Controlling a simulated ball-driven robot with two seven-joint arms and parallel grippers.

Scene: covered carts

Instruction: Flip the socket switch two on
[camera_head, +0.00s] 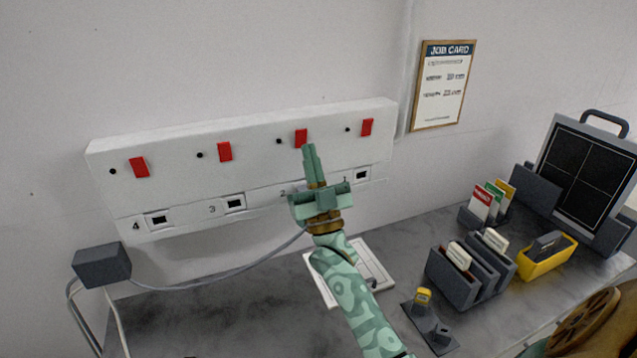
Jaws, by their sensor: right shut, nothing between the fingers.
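A white socket strip (190,188) is on the wall with several red rocker switches above numbered sockets, 4 at the left to 1 at the right. The switch of socket two (301,138) is red, with a dark dot to its left. My right gripper (308,148) is shut and empty, its fingertips pointing up at the lower edge of switch two. I cannot tell if they touch it. The gripper body hides most of socket two; its number 2 shows beside it. Switch one (367,127) is to the right, switch three (224,151) to the left. My left gripper is not in view.
A grey box (102,265) with a cable hangs at the left. A white tray (376,262) lies behind my right arm. Grey card holders (454,279), a yellow bin (547,262) and a dark panel case (588,170) stand at the right. A job card (443,85) hangs above.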

